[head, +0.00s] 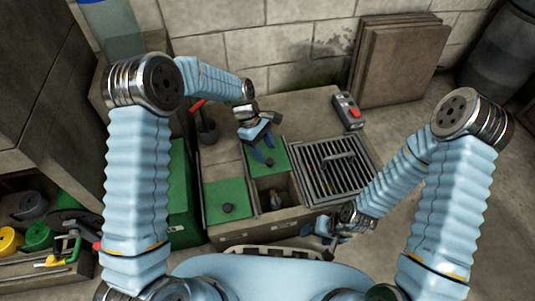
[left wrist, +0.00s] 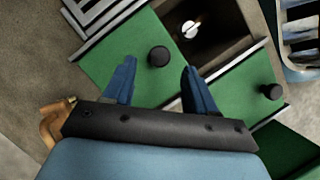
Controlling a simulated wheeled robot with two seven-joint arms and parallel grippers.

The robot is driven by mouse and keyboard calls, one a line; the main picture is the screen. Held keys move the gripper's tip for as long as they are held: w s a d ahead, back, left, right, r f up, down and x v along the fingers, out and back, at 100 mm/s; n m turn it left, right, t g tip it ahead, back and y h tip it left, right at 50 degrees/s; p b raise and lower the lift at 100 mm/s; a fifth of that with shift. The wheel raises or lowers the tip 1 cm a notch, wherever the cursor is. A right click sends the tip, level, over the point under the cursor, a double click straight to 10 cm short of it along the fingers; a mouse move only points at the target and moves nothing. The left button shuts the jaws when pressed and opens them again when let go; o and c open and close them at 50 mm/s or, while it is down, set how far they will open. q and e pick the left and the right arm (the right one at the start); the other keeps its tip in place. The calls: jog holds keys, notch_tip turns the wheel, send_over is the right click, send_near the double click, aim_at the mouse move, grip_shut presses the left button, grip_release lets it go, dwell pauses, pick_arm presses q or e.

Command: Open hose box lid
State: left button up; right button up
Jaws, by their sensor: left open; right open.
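A green lid (head: 279,157) with a black knob (head: 270,162) lies flat at the back of the pit box; a second green lid (head: 240,190) with a knob (head: 228,208) lies at the front left. I cannot tell which is the hose box lid. My left gripper (head: 264,152) is open above the back lid. In the left wrist view, that lid's knob (left wrist: 158,56) shows between and just past the fingertips (left wrist: 157,68). I see no contact. The other knob (left wrist: 271,92) is at the right there. My right gripper (head: 325,230) is open and empty by the box's front right.
An open compartment (head: 267,187) holding a small fitting lies in front of the back lid. A metal grate (head: 318,150) covers the right side. A red and grey device (head: 347,111) sits on the back right corner. Boards (head: 400,65) lean on the wall.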

pick_arm(q)
jog(key=p+v, duration=0.1)
jog(key=v, duration=0.8)
jog(key=shift+r, duration=0.4)
pick_arm(e)
notch_tip(320, 180, up, 2)
jog(key=shift+r, duration=0.1)
pick_arm(q)
jog(key=shift+a, duration=0.1)
